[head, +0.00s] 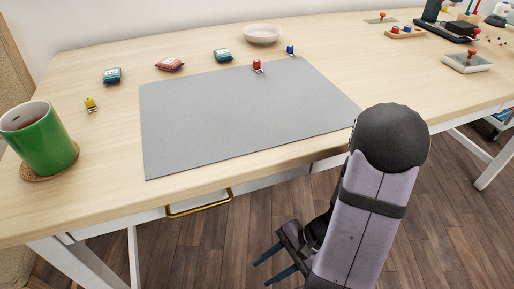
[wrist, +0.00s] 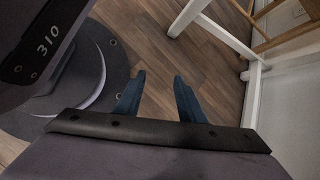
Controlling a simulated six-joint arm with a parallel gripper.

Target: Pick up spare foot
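Three small pieces that look like presser feet with coloured tops are on the table: a yellow-topped foot (head: 91,105) on the bare wood at the left, a red-topped foot (head: 257,66) near the grey mat's far edge, and a blue-topped foot (head: 291,51) just beyond it. I cannot tell which one is the spare foot. My gripper (head: 266,272) is below and in front of the table edge, away from all three. In the wrist view my gripper (wrist: 158,90) has its two fingers apart with only floor between them.
The grey mat (head: 240,115) is bare across its middle. A green mug (head: 42,140) stands on a coaster at the left. A drawer handle (head: 199,205) juts from the front. Sewing items (head: 467,62) stand at the right.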

